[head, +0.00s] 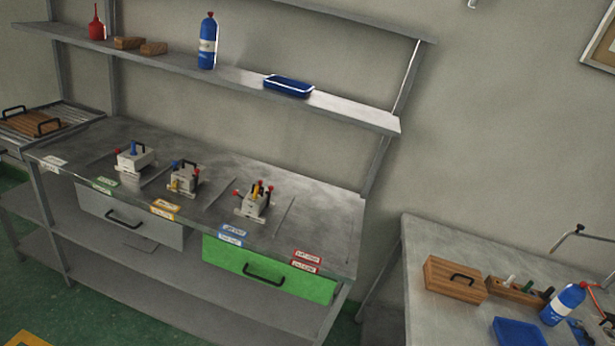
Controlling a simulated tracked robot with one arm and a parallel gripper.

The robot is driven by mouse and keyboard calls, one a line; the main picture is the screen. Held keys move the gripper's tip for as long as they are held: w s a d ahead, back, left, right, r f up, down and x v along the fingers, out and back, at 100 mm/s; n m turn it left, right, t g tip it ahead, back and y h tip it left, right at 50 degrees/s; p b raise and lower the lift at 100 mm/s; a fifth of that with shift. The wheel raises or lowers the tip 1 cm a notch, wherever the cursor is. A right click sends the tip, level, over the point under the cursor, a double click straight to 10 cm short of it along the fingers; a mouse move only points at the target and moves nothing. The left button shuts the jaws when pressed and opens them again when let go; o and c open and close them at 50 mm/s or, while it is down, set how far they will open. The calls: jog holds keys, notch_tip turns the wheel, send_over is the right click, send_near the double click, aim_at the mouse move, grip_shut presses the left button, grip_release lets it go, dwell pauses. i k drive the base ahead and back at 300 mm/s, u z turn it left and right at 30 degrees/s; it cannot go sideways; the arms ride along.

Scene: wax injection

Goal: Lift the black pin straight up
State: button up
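Three small pale mould blocks with coloured pins stand on the metal workbench (325,205). The right mould (252,205) carries red, yellow and dark upright pins on and around its top. The middle mould (184,182) has blue, yellow and red pieces and a dark handle-like part. The left mould (134,159) has blue and red pieces and a dark handle. Dark pieces show on several moulds, but they are too small to tell which one is the black pin. My gripper is not in view.
A shelf above the bench holds a blue bottle (208,42), a blue tray (288,86), brown blocks (129,43) and a red oil can (96,28). Below are a grey drawer (150,226) and a green drawer (285,270). A second table (432,300) stands at right, across a gap.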

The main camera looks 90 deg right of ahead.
aim_at(545, 295)
jog(key=z, duration=0.75)
jog(key=i, duration=0.1)
jog(key=z, duration=3.55)
jog(key=i, duration=1.1)
jog(key=u, duration=2.35)
